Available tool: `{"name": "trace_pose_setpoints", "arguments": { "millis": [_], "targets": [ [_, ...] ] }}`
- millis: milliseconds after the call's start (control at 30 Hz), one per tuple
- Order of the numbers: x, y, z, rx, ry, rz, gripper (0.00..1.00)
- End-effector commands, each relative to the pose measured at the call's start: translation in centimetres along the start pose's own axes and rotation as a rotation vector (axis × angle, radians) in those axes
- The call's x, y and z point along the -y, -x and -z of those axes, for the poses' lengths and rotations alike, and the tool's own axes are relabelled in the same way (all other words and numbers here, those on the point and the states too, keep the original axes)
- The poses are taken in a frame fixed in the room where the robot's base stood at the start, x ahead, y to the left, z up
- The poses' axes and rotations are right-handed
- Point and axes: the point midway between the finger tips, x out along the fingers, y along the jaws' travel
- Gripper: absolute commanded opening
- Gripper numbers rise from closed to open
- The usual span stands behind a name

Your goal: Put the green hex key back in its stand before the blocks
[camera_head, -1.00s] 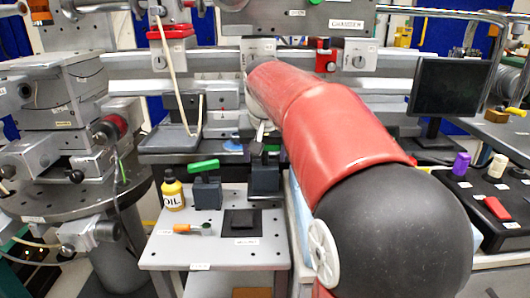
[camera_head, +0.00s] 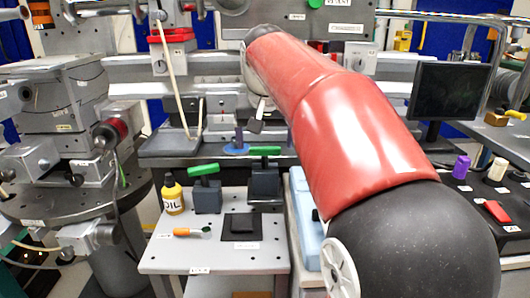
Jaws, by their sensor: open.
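A green hex key (camera_head: 203,169) with a T-shaped handle sits at the top of a dark stand block (camera_head: 207,197) on the small grey table. A second green handle (camera_head: 265,150) shows at the top of another dark block (camera_head: 264,182) to its right. Whether each key is fully seated I cannot tell. My gripper (camera_head: 256,125) is above and behind the right block, largely hidden by my red arm. A dark finger shows; it is open, apart from the green handle.
The grey table (camera_head: 165,255) also holds a yellow oil bottle (camera_head: 173,193), an orange-handled tool (camera_head: 190,232) and a black square pad (camera_head: 240,223). A light blue bin (camera_head: 303,215) stands to the right. A blue disc (camera_head: 236,148) lies behind the blocks.

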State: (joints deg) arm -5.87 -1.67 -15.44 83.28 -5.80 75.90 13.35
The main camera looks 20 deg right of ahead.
Motion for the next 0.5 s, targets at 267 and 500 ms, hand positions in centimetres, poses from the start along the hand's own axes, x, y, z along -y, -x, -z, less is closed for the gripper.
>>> {"name": "trace_pose_setpoints", "arguments": {
  "millis": [267, 500],
  "targets": [
    [0.0, 4.8, 0.1, -0.001, 0.000, 0.000, 0.86],
    [0.0, 5.8, 0.0, 0.001, 0.000, 0.000, 0.86]
  ]
}}
